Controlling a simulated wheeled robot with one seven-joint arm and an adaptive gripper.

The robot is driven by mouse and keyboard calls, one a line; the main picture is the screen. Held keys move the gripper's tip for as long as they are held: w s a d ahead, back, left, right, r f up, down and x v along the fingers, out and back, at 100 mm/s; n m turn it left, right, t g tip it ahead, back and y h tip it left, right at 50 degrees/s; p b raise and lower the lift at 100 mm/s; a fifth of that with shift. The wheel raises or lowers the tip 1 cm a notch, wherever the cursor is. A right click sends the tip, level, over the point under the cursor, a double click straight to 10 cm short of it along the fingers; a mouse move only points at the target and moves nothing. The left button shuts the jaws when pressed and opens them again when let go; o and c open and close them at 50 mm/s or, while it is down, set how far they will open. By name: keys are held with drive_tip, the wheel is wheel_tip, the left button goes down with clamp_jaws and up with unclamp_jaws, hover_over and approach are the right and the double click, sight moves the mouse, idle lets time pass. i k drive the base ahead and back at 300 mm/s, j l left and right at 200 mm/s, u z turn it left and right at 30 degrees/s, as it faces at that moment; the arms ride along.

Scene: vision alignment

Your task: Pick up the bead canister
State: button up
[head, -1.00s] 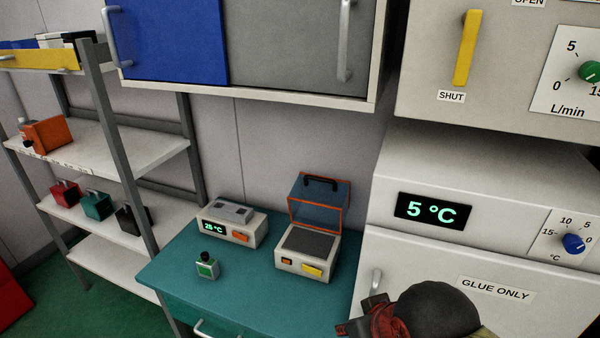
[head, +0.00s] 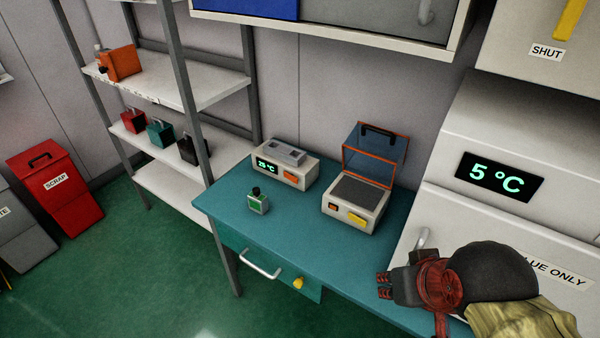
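No item bears a readable bead label, so I cannot tell for sure which one is the bead canister. A small clear bottle with a green front and black cap (head: 258,202) stands upright on the teal bench (head: 290,240). On the shelf at left are an orange container (head: 122,63), a red one (head: 133,121), a teal one (head: 160,133) and a black one (head: 190,149). My gripper (head: 384,286) is at lower right, in front of the white cabinet and well to the right of the bottle. Its finger gap is too small to judge, and no held object shows.
A device reading about 25 °C (head: 287,172) and one with a raised clear orange-edged lid (head: 357,203) stand on the bench. The white cabinet (head: 440,222) closes off the right, the wall cupboard (head: 350,33) overhangs. A red scrap bin (head: 62,192) stands left. Green floor is clear.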

sight(258, 201)
drive_tip(key=i+j+z, duration=0.45)
drive_tip(key=i+j, duration=0.3)
drive_tip(key=j, duration=0.15)
